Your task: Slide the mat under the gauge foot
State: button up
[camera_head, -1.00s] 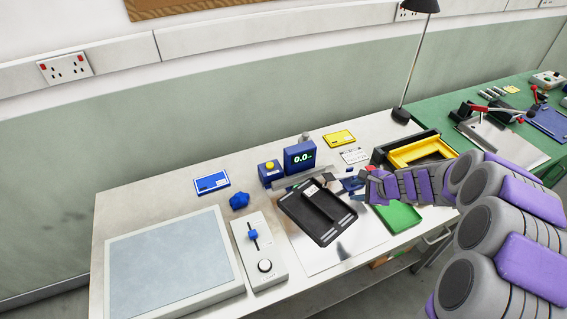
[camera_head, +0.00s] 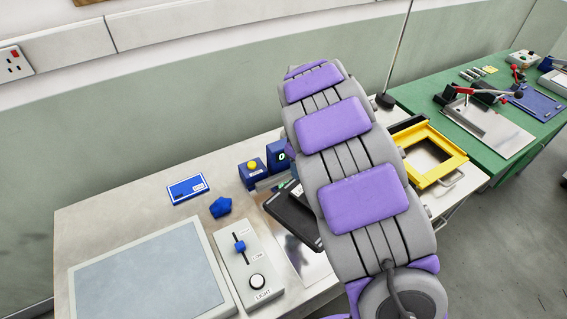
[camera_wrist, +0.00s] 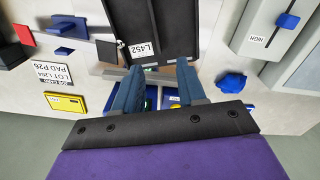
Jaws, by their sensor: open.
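A black ridged tray-like piece, possibly the mat, lies on the bench (camera_head: 290,215). In the wrist view it is at the top (camera_wrist: 175,20), with a white label reading L452. The blue gauge (camera_head: 278,157) stands behind it, partly hidden by my arm. In the wrist view, blue parts (camera_wrist: 152,98) show between and behind my fingers. My gripper (camera_wrist: 159,68) has two blue fingers, spread apart and empty, just off the labelled edge of the black piece. I cannot tell whether they touch anything. The gauge foot cannot be made out. My arm hides the gripper in the head view.
A grey slider box (camera_head: 247,262), a blue knob (camera_head: 220,207), a blue card (camera_head: 187,187) and a large pale panel (camera_head: 150,275) are at left. A yellow frame (camera_head: 455,165) is at right. In the wrist view, a yellow card (camera_wrist: 65,102) and small blocks (camera_wrist: 70,28) lie at left.

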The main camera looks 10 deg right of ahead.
jog(key=d, duration=0.2)
jog(key=b, duration=0.1)
send_near(302, 202)
jog(key=f, duration=0.2)
jog(key=d+f+b, duration=0.1)
jog(key=f, duration=0.1)
jog(key=shift+s+d+f, duration=0.1)
jog(key=shift+d+f, duration=0.15)
jog(key=shift+f, duration=0.05)
jog(key=f, duration=0.1)
jog(key=a+f, duration=0.1)
jog(key=f, duration=0.1)
jog(key=shift+f, duration=0.2)
jog(key=shift+a+f+b, duration=0.3)
jog(key=shift+f+b, duration=0.05)
jog(key=shift+f, duration=0.15)
jog(key=shift+d, duration=0.55)
jog(key=c, duration=0.3)
jog(key=shift+a, duration=0.45)
grip_shut()
